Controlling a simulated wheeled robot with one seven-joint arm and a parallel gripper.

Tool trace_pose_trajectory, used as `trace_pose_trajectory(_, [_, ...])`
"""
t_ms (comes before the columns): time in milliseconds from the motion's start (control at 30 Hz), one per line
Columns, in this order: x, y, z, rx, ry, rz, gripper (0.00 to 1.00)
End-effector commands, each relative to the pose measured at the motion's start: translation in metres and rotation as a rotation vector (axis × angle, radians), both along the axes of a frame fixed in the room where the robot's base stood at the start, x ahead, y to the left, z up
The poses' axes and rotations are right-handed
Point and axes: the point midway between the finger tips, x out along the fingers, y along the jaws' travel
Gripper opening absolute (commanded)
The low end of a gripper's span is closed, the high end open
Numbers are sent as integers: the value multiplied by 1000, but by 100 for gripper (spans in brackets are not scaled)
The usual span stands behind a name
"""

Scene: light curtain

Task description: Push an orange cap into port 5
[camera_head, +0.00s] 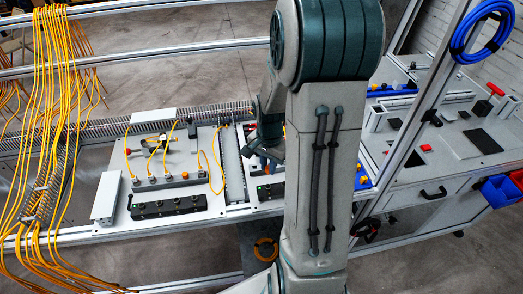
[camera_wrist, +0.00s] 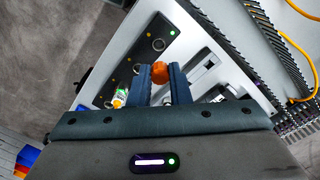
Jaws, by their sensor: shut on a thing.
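In the wrist view, my gripper (camera_wrist: 160,77) is shut on a small orange cap (camera_wrist: 160,71), held between the tips of its two blue fingers. The cap is over or beside a black port block (camera_wrist: 122,72) with several round ports; I cannot tell whether it touches the block. One open port (camera_wrist: 158,44) shows beyond the cap. A yellow-and-white plug (camera_wrist: 120,98) sits at the block to the left of the fingers. Port numbers are not readable.
A second black port block (camera_head: 168,206) lies on the grey panel, left of my gripper. Yellow cables (camera_head: 55,150) hang at the left. A ribbed cable duct (camera_head: 232,165) runs beside my gripper.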

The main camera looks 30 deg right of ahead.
Motion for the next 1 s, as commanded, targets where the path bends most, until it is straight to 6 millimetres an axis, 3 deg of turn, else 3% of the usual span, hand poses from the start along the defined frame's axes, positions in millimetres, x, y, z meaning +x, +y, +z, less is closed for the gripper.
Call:
trace_pose_trajectory(700, [0,0,-53,0,0,2,0])
trace_pose_trajectory(1000, [0,0,-55,0,0,2,0])
